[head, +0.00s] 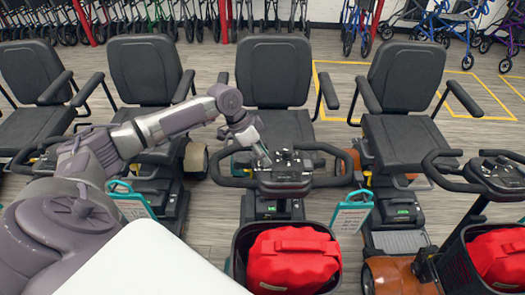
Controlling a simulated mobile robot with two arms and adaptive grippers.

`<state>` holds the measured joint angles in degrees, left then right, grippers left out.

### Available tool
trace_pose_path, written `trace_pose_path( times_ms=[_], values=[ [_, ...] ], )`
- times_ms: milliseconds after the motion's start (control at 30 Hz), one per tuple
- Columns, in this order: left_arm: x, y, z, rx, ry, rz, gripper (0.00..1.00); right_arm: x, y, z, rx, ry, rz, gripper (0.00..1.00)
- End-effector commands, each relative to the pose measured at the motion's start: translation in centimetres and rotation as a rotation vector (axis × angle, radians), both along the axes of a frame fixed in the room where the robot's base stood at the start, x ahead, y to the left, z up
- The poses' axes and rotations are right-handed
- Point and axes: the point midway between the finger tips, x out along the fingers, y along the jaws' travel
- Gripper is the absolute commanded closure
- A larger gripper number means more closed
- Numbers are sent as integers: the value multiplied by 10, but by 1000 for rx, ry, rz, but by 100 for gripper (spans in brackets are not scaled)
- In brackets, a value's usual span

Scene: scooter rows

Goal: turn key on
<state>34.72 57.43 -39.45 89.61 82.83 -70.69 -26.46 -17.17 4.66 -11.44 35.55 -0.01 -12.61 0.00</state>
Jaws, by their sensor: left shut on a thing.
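My left arm reaches in from the left. Its gripper (263,153) is at the upper left of the console (286,178) on the middle scooter's handlebar. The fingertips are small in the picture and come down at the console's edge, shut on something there. The key itself is too small to make out, and the gripper partly hides that spot. The scooter's black seat (274,72) is behind the handlebar. A red bag (293,260) sits in its black front basket (239,262). My right gripper is not in view.
Other scooters with black seats stand close on both sides, one seat (403,77) to the right. Another handlebar (492,172) and a second red bag (500,256) are at the right. Teal tags (351,213) hang beside the middle scooter. Rollators (453,22) line the back wall.

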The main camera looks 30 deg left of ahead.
Motion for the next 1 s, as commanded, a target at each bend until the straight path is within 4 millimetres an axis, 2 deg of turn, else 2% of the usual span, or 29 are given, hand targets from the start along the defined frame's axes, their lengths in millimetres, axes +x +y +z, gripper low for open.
trace_pose_path(
  times_ms=[167,600,1000],
  values=[
    [2,-1,1,-27,-18,-162,98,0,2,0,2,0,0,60],
    [1,-1,0,-72,-53,-531,98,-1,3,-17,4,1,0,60],
    [1,-1,1,-92,-68,-694,98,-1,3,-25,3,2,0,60]
  ],
)
